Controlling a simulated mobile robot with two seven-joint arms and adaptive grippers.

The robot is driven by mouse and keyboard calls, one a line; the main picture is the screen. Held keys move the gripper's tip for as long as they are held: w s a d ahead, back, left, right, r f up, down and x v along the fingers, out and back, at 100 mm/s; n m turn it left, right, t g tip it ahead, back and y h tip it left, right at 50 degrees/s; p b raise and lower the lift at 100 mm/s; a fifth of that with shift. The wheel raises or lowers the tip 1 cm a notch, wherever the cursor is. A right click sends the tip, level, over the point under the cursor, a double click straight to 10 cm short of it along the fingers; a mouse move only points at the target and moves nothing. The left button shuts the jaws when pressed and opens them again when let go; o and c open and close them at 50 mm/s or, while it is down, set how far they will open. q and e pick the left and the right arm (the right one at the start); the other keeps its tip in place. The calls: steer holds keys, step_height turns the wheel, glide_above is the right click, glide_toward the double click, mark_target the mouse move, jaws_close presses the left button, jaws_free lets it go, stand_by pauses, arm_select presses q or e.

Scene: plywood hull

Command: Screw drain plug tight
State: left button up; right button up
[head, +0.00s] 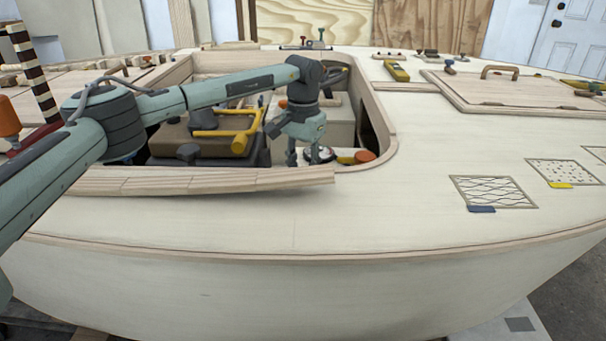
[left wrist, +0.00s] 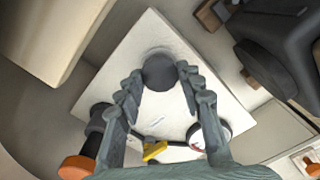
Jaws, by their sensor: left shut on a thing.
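My left gripper (head: 308,158) reaches down into the hull's cockpit opening in the head view. In the left wrist view its fingers (left wrist: 162,88) are shut on a dark round knob, which I take for the drain plug (left wrist: 159,71). The plug stands on a pale square plate (left wrist: 150,38). I cannot tell how far it is screwed in. In the head view the plug is not clearly visible behind the cockpit rim and fingers. My right gripper is in neither view.
Near the fingers are a round red-and-white item (left wrist: 199,134), a yellow piece (left wrist: 154,151) and an orange-ended item (left wrist: 76,167). A dark case with a yellow-handled tool (head: 240,131) lies left of the gripper. The wooden cockpit rim (head: 200,182) borders the opening; the near deck (head: 400,205) is clear.

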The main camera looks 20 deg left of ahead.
arm_select(q)
steer(key=shift+w+r, duration=0.2)
steer(key=shift+r, duration=0.15)
steer(key=o, duration=1.1)
steer(key=shift+s, duration=0.1)
steer(key=shift+o, duration=0.3)
steer(key=shift+f, duration=0.15)
step_height(320, 180, up, 12)
